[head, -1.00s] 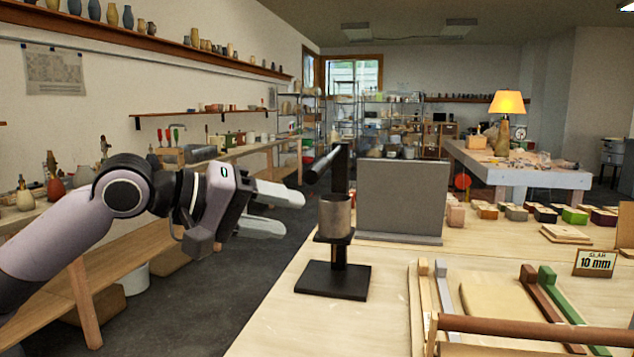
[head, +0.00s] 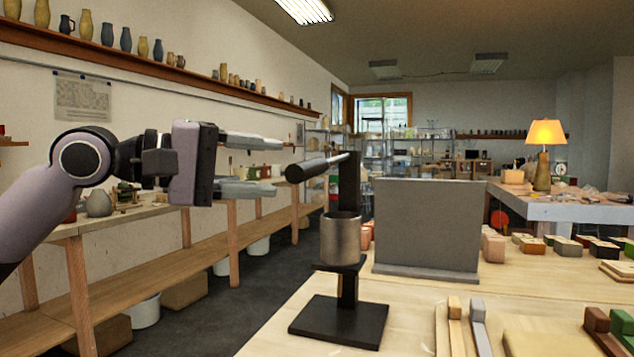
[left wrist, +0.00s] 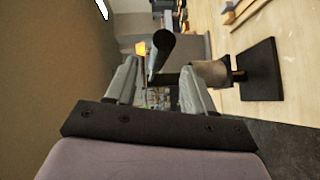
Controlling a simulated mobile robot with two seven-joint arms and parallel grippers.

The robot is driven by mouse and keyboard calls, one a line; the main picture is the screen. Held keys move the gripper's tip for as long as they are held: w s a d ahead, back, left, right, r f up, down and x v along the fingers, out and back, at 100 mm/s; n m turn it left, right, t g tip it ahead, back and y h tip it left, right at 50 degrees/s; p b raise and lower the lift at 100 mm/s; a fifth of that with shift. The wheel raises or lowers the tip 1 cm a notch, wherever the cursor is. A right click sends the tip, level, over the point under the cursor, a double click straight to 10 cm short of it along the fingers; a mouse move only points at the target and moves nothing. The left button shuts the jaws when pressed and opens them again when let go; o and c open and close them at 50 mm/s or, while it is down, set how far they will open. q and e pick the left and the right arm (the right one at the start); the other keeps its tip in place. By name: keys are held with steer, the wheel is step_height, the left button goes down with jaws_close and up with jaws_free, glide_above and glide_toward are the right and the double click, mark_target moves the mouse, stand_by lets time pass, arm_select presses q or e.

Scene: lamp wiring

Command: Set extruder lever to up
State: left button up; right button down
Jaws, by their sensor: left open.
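The extruder (head: 346,262) stands on the near left of the table, with a black base and post and a grey metal cup. Its lever (head: 316,167) has a dark, thick grip and points left from the top of the post, close to level. My left gripper (head: 279,165) is open, its two fingers one above the other, just left of the lever's grip end. In the left wrist view, the grip (left wrist: 161,42) shows between and beyond the open fingers (left wrist: 156,92). I cannot tell whether they touch it. My right gripper is not in view.
A grey upright panel (head: 428,228) stands right of the extruder. Wooden and coloured bars (head: 470,322) lie at the table's front right. Small coloured boxes (head: 567,247) stand farther back. The floor left of the table is free, with a long wooden bench (head: 180,262) beyond.

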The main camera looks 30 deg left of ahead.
mark_target(305, 169)
arm_select(q)
steer(key=p+x, duration=0.1)
steer(key=x, duration=0.4)
steer(key=shift+d+r, duration=0.1)
steer(key=shift+w+d+p, duration=0.35)
steer(key=shift+w, duration=0.25)
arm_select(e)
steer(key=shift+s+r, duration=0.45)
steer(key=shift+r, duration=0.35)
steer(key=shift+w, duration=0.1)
arm_select(q)
jaws_close()
